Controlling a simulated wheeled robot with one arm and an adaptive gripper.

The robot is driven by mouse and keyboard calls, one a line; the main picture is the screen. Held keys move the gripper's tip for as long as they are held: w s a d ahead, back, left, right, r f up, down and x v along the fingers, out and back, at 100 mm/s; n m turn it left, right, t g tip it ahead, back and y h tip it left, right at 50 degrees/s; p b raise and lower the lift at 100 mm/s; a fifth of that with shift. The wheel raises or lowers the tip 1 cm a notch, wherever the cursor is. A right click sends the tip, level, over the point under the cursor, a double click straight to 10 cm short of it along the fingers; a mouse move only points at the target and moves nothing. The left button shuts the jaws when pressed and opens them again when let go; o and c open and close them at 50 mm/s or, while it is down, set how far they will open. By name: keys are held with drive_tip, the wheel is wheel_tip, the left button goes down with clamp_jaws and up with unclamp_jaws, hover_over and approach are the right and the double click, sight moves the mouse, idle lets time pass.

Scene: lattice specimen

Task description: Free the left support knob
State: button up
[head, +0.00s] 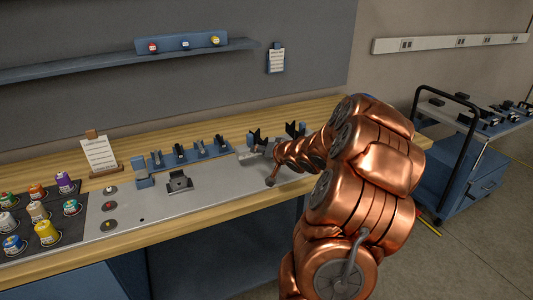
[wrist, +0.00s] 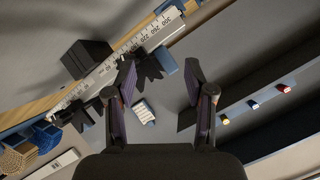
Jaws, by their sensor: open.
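Two black V-shaped supports stand at the back right of the metal bench plate in the head view, the left one (head: 255,139) and the right one (head: 293,131). In the wrist view a silver rail with a printed scale (wrist: 125,55) runs diagonally, with dark V-shaped pieces beside it, one (wrist: 152,70) just behind my fingers. I cannot make out the left support knob for certain in either view. My gripper (wrist: 160,72) is open, with nothing between its fingers. In the head view my arm reaches over the plate, close to the supports, and hides part of that area.
A row of blue holders (head: 190,152) and a dark fixture (head: 180,182) stand left of my arm. Several coloured jars sit on a black mat (head: 75,228) at far left. A shelf (head: 110,64) hangs behind. A blue cart (head: 465,165) stands right. The plate's front is mostly clear.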

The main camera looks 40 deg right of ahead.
drive_tip(key=s+d+t, duration=0.1)
drive_tip(key=s+d+f+m+t+y, duration=0.1)
drive_tip(key=s+d, duration=0.1)
drive_tip(key=s+d+f+t+y, duration=0.1)
drive_tip(key=shift+s+d+f+m, duration=0.1)
drive_tip(key=shift+s+d+m, duration=0.1)
drive_tip(key=shift+s+m, duration=0.2)
drive_tip(key=shift+p+x, duration=0.65)
drive_tip(key=shift+x, duration=1.5)
drive_tip(key=shift+p+x, duration=0.4)
drive_tip(key=shift+x, duration=1.35)
drive_tip(key=shift+c, duration=0.2)
clamp_jaws()
